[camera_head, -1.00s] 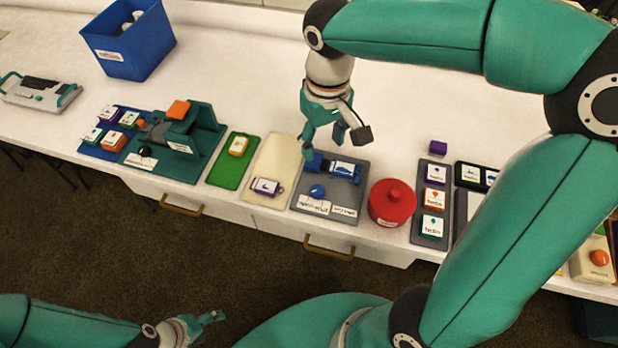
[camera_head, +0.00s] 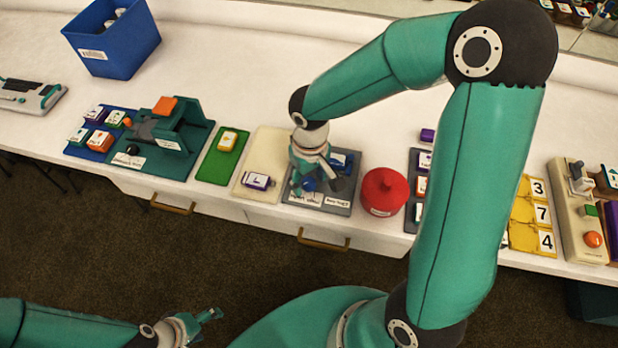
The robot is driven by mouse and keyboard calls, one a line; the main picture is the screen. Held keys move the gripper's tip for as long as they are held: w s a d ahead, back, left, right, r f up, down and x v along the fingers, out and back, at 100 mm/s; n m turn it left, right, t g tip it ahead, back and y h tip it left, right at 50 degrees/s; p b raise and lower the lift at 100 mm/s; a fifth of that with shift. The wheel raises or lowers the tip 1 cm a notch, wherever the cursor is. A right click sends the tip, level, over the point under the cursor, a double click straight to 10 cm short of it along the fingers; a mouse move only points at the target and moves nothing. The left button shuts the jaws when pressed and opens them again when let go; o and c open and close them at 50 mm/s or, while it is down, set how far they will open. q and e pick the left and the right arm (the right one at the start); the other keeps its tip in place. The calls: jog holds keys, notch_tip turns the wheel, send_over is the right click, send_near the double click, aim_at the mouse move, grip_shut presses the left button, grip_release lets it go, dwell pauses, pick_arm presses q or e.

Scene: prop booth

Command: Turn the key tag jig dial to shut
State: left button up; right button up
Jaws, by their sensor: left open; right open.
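A grey board (camera_head: 353,180) on the white table carries a blue dial (camera_head: 308,184), a blue block (camera_head: 343,161) at its back and white labels along its front. The labels are too small to read, so I cannot confirm this is the key tag jig or tell the dial's setting. My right gripper (camera_head: 316,184) is open, pointing down over this board with its fingers around or just above the dial; contact is unclear. The gripper hides part of the board and block. My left gripper (camera_head: 212,316) is open and empty, low in front of the table, away from the board.
A cream pad (camera_head: 272,150) with a purple-edged tag lies left of the board, then a green tray (camera_head: 208,168) and a teal fixture (camera_head: 180,130). A red round container (camera_head: 384,190) stands close on the right. A blue bin (camera_head: 115,45) stands at the back left.

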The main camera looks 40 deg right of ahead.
jog(key=shift+f, duration=0.1)
grip_shut()
dwell(0.3)
